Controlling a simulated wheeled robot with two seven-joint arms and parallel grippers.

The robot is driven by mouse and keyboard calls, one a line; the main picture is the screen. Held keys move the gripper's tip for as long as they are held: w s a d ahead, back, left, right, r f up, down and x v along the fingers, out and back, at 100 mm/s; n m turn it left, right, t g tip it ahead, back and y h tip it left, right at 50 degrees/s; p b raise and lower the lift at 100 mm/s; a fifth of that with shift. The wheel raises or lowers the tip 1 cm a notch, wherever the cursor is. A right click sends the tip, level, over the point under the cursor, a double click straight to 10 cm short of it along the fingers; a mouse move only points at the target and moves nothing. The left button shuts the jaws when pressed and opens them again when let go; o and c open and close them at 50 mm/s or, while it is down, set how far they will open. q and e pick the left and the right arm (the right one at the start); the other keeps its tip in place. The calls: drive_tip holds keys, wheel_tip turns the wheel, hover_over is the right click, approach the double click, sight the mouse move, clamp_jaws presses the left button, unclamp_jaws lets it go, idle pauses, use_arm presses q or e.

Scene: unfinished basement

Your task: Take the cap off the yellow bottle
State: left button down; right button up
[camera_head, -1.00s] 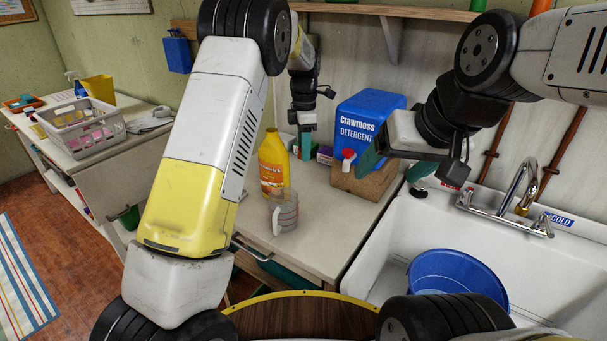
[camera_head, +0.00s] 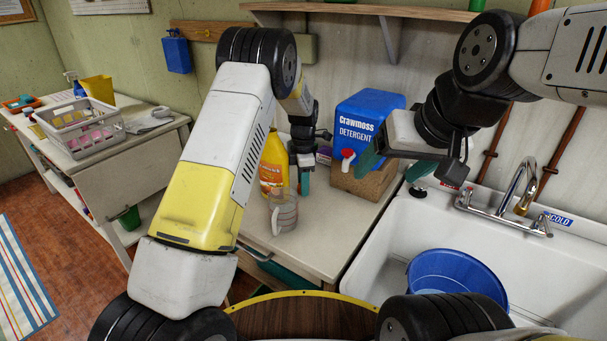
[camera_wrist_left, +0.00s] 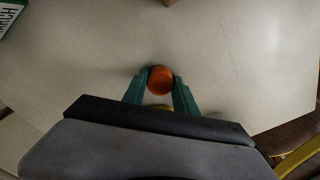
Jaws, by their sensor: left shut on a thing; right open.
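My right gripper (camera_head: 394,166) is open and empty in front of the blue detergent container.
A clear measuring jug (camera_head: 284,213) stands in front of the bottle. The blue detergent container (camera_head: 367,117) sits on a brown block (camera_head: 365,183). The sink (camera_head: 385,263) with a blue basin (camera_head: 457,276) is at right. The front table surface (camera_head: 325,235) is clear.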

sight(287, 156)
use_arm(q)
drive_tip(key=shift+f, duration=0.1)
drive_tip(key=c, duration=1)
unclamp_jaws()
drive_tip(key=shift+o, duration=0.2)
drive_tip(key=s+a+r+m, duration=0.1)
drive_tip(key=r, duration=0.5)
drive_tip(key=s+a+r+m, duration=0.1)
drive_tip(key=s+a+r, duration=0.1)
drive_tip(key=r, duration=0.5)
drive_tip(key=s+a+r+m+h, duration=0.1)
drive_tip(key=r, duration=0.6)
drive_tip(key=shift+s+a+t, duration=0.2)
drive_tip(key=shift+a+t, duration=0.05)
drive_tip(key=shift+t, duration=0.15)
drive_tip(key=s+a+r+m+t+h, duration=0.1)
drive_tip(key=s+a+r+m, duration=0.2)
drive_tip(key=s+r, duration=0.15)
drive_tip(key=s+a+r+m+t, duration=0.1)
drive_tip(key=s+a+r+m, duration=0.15)
drive_tip(key=s, duration=0.25)
drive_tip(key=s+a+r+m+t, duration=0.1)
drive_tip(key=s+a+m+t, duration=0.2)
drive_tip(key=s+m, duration=0.9)
drive_tip(key=s+a, duration=0.1)
drive_tip(key=s, duration=0.7)
drive_tip(key=shift+s, duration=0.2)
